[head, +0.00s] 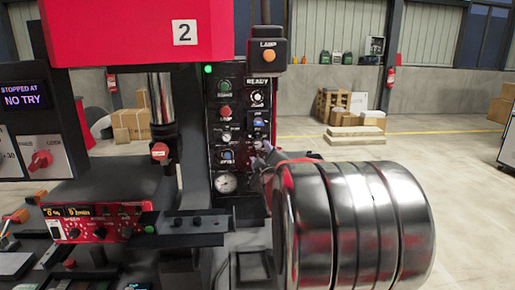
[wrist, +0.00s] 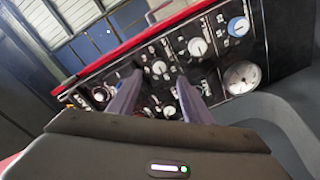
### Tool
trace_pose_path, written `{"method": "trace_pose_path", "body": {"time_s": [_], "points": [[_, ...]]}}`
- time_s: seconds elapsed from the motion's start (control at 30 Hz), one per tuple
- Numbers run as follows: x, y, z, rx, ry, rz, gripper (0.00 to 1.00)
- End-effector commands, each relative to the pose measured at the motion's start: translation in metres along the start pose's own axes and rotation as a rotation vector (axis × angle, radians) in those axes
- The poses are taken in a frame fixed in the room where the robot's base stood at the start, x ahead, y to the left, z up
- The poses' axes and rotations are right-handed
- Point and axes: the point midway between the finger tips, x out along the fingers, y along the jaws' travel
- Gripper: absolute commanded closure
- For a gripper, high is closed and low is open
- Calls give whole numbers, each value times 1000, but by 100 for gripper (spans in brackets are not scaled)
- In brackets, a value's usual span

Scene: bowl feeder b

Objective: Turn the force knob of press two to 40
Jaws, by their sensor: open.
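Press two, with a red head (head: 135,35) marked "2", stands left of centre in the head view. Its dark control panel (head: 241,85) carries several knobs and buttons and a round gauge (head: 226,183). The labels are too small to show which is the force knob. My gripper (head: 263,150) is at the panel's lower right side. In the wrist view my gripper (wrist: 160,80) is open, its two dark fingers pointing at the panel. A dial knob (wrist: 160,68) shows between the fingertips, with no clear contact. A white knob (wrist: 197,47), a blue knob (wrist: 238,26) and the gauge (wrist: 242,76) lie to the right.
A lamp box (head: 268,55) stands above the panel. A red control box (head: 95,222) and a "NO TRY" display (head: 26,101) are at the left. A large shiny rounded metal body, perhaps mine, fills the lower right. Boxes stand on open floor behind.

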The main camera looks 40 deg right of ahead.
Motion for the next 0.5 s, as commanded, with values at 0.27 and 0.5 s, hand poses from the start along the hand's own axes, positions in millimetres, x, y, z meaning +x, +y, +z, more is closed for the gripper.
{"method": "trace_pose_path", "body": {"time_s": [0.27,0.5], "points": [[35,0,0,0,0,0,55],[60,0,0,0,0,0,55]]}}
